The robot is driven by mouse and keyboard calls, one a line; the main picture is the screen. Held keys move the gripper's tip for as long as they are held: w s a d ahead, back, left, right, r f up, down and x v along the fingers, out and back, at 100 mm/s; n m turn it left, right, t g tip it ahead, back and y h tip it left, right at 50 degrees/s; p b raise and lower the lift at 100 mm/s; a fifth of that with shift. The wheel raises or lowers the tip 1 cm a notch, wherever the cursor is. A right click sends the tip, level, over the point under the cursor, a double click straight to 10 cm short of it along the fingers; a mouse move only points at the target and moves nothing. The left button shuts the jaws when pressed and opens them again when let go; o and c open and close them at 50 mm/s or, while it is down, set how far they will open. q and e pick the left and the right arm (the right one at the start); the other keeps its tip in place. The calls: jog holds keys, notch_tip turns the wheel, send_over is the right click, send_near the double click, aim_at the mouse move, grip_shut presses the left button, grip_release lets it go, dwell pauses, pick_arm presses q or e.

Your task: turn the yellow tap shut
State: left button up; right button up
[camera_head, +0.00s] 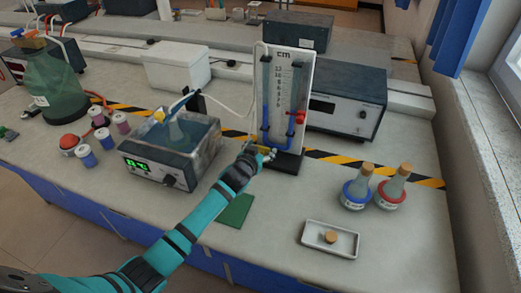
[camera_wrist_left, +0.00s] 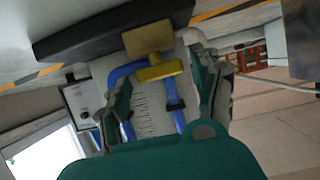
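The yellow tap (camera_wrist_left: 160,72) sits low on the manometer's blue tubing in the left wrist view, with its bar crosswise in that picture. In the head view the tap (camera_head: 263,149) is small and partly hidden by my gripper. The manometer board (camera_head: 284,85) stands upright on a dark base and has a red knob (camera_head: 300,118) on its right. My left gripper (camera_head: 254,151) is at the foot of the board. In the left wrist view its fingers (camera_wrist_left: 158,85) are spread, one on each side of the tap, with gaps visible. My right gripper is not in view.
A water bath (camera_head: 172,150) stands left of my left gripper, and a grey instrument (camera_head: 345,102) stands behind the manometer. Two stoppered flasks (camera_head: 359,188) and a white tray (camera_head: 330,240) are at the right. A white hose runs to the board. The bench front is mostly clear.

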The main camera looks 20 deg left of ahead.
pick_arm(q)
jog(key=c, duration=0.9)
jog(key=shift+a+r+m+h+p, duration=0.15)
jog(key=shift+m+h+p, duration=0.3)
jog(key=shift+h+p, duration=0.1)
jog(key=shift+a+r+m+h+p, duration=0.1)
jog(key=shift+m+h+p, duration=0.35)
jog(key=shift+p, duration=0.1)
jog(key=shift+f+m+h, duration=0.1)
jog(key=shift+m+h, duration=0.3)
jog(key=shift+w+m+g+h, duration=0.1)
jog(key=shift+m+g+h, duration=0.2)
jog(key=shift+h, duration=0.1)
jog(key=shift+m+g+h+b, duration=0.3)
jog(key=shift+m+h+b, duration=0.4)
jog(key=shift+h+b, duration=0.3)
